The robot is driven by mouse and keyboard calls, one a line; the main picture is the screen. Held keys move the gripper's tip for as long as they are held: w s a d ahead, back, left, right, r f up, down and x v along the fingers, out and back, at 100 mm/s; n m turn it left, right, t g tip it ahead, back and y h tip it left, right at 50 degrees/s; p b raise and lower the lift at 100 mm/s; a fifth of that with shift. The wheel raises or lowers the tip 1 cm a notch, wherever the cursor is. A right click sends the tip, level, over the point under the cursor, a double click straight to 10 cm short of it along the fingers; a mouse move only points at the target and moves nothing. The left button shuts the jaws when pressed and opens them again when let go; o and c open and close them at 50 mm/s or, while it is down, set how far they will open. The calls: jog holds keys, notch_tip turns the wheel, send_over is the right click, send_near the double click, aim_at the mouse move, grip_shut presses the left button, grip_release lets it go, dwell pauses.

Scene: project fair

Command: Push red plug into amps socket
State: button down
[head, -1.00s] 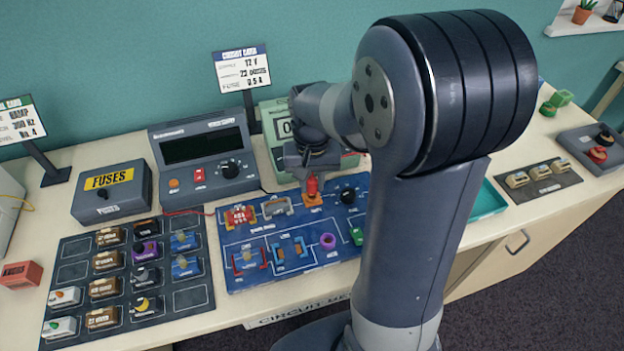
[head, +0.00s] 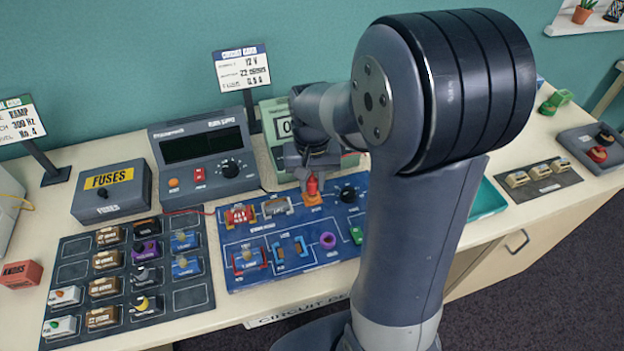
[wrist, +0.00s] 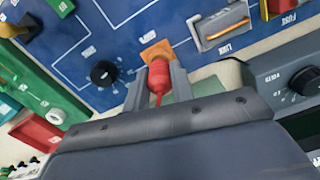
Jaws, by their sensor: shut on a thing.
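The red plug (head: 312,186) is upright between the jaws of my gripper (head: 311,173), which is shut on it. In the wrist view the red plug (wrist: 159,78) shows between the two grey fingers (wrist: 160,85). Its lower end meets an orange square socket (head: 314,199) on the blue circuit board (head: 240,278). The orange socket also shows in the wrist view (wrist: 156,49), just beyond the plug's tip. How deep the plug sits in it I cannot tell. The label at this socket is not readable.
A black knob (head: 348,194) stands right of the socket, and a link block (head: 277,206) left of it. A grey meter (head: 202,158) and a pale green instrument (head: 281,131) stand behind. A dark parts tray (head: 75,272) lies at the left.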

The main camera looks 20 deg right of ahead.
jog(key=shift+f+b, duration=0.55)
jog(key=shift+f, duration=0.25)
dwell(0.4)
jog(key=c, duration=1.1)
grip_release()
jog(key=shift+o, duration=0.3)
jog(key=o, duration=0.4)
jog(key=shift+r+p, duration=3.4)
jog(key=shift+r, duration=0.65)
jog(key=shift+f, duration=0.15)
